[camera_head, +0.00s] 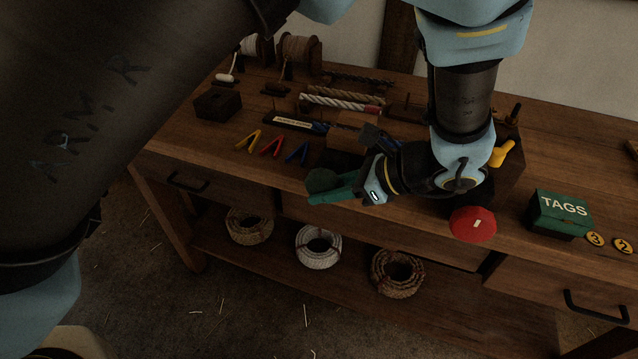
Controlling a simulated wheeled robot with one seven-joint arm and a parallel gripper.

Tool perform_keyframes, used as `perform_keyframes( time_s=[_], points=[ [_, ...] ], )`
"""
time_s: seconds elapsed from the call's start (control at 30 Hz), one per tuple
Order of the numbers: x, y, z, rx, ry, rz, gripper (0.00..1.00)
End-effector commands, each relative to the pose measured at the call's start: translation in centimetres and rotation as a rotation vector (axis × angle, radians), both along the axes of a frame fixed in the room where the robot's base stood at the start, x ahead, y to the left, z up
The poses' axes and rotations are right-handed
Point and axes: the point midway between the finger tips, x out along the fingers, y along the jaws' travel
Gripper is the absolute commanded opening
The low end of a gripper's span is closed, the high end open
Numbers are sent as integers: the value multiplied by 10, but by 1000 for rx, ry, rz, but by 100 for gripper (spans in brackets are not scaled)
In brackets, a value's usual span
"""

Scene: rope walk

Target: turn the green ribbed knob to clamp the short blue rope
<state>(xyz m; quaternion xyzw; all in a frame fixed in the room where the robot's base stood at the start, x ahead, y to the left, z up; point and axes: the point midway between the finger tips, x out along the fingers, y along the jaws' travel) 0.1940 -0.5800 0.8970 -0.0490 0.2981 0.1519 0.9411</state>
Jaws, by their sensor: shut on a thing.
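The green knob (321,179) is at the front edge of the bench, left of centre; it looks dark and round, and its ribs are too dim to make out. My gripper (328,188) reaches it from the right and is shut on it, with a teal finger along its near side. My wrist and arm hide much of the dark clamp block behind. A small blue piece (320,127) shows beside a white label; I cannot tell whether it is the short blue rope. The rope's seat in the clamp is hidden.
A red knob (473,224) and a yellow knob (502,154) stand right of my wrist. A green TAGS box (562,214) and yellow number discs (595,239) lie farther right. Yellow, red and blue V-shaped tools (272,145) lie left. Rope coils (318,247) rest on the lower shelf.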

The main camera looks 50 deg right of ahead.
Motion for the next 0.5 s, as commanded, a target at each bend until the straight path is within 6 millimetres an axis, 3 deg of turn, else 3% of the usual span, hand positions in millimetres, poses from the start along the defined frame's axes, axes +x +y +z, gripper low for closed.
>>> perform_keyframes(
  time_s=[0.5],
  points=[
    [1, 0, -2, 39, -119, -2, 0]
  ],
)
